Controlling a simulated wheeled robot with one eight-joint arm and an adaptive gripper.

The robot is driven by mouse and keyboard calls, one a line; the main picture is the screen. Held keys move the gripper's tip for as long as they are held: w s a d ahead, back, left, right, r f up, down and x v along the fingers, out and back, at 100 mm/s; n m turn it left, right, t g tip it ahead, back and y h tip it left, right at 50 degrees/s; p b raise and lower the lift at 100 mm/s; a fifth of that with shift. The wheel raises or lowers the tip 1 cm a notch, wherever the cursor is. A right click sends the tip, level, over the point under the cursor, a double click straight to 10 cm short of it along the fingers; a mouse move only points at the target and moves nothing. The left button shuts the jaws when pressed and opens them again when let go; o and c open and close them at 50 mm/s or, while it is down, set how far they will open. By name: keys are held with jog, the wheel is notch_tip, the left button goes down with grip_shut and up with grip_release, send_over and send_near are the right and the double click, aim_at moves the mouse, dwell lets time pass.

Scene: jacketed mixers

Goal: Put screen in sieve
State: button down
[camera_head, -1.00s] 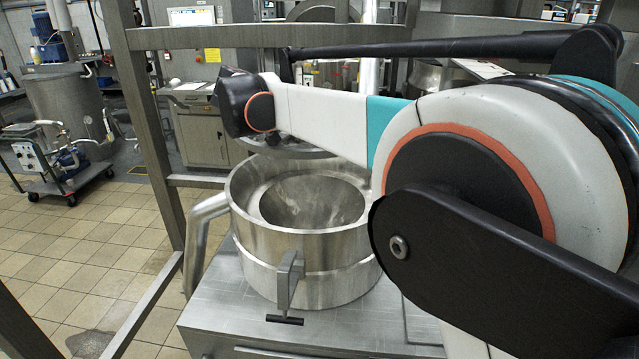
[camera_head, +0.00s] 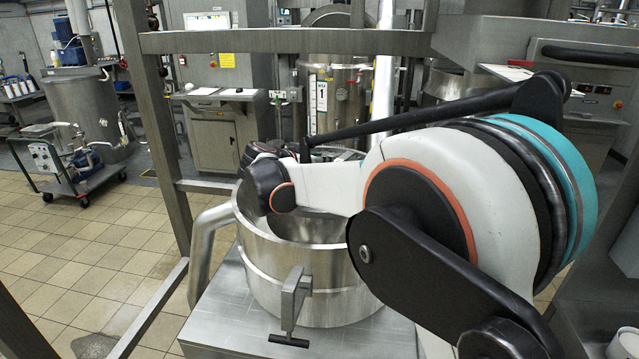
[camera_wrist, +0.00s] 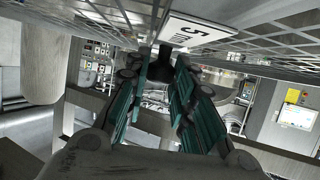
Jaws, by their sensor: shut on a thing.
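The sieve (camera_head: 300,265) is a round steel bowl with a side spout on the left and a T-handled clamp in front. It stands on a steel box. My arm reaches over its rim in the head view and hides much of its opening. In the wrist view my gripper (camera_wrist: 165,70) has teal-padded fingers shut on a dark handle. The handle belongs to the screen (camera_wrist: 95,12), a wire mesh that spreads across the top of that view. A white tag reading "5 MM" (camera_wrist: 198,32) is on it. The gripper is hidden in the head view.
A steel frame with an upright post (camera_head: 160,130) and a crossbar (camera_head: 290,41) stands close around the sieve. A control cabinet (camera_head: 215,125) is behind it. A cart with a pump (camera_head: 75,165) stands at the left. The tiled floor at left is mostly clear.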

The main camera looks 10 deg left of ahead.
jog(key=shift+f, duration=2.65)
jog(key=shift+f+b, duration=0.45)
jog(key=shift+b, duration=0.15)
jog(key=shift+f, duration=0.1)
jog(key=c, duration=1.4)
grip_release()
jog(key=shift+o, duration=0.2)
